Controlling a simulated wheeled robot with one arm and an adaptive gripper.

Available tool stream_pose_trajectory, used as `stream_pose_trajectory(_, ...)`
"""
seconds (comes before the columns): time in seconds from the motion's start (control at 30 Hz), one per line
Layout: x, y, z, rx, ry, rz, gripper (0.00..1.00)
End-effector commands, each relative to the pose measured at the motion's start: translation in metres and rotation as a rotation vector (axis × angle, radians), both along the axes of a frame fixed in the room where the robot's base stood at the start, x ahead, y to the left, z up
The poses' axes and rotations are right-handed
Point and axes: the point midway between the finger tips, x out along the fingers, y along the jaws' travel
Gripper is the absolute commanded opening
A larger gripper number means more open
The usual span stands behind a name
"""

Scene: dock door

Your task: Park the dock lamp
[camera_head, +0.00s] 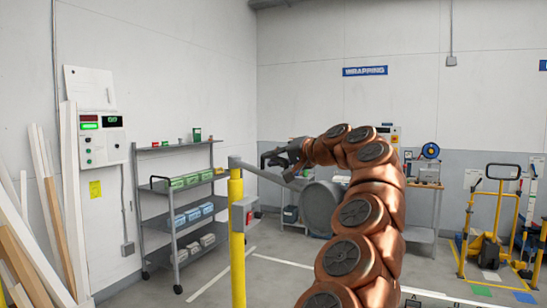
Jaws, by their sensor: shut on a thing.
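The dock lamp's yellow post (237,240) stands left of centre, with a grey arm (262,172) reaching right from its top. A large round grey drum shape (321,209), which looks like the lamp head, shows at the far end of this arm, partly behind my copper arm. My gripper (272,158) is dark and small, at the lamp arm just right of the post top. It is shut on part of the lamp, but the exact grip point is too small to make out. A grey box (243,211) is fixed on the post.
A grey shelf cart (180,205) with several small boxes stands left of the post. A wall control panel (101,140) shows green and red displays. Timber (45,220) leans at far left. A yellow pallet truck (490,225) stands at right. Marked floor lies between.

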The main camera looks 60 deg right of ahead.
Motion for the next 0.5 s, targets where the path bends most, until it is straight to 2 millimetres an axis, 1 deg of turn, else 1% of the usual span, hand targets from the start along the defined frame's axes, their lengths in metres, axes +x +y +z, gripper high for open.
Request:
stream_pose_trajectory(0.3, -0.0007, -0.0008, 0.0007, -0.001, -0.003, -0.003, 0.0)
stream_pose_trajectory(0.33, -0.0007, -0.0008, 0.0008, -0.001, -0.002, -0.002, 0.15)
stream_pose_trajectory(0.5, -0.0005, -0.0006, 0.0007, -0.001, -0.002, -0.002, 0.33)
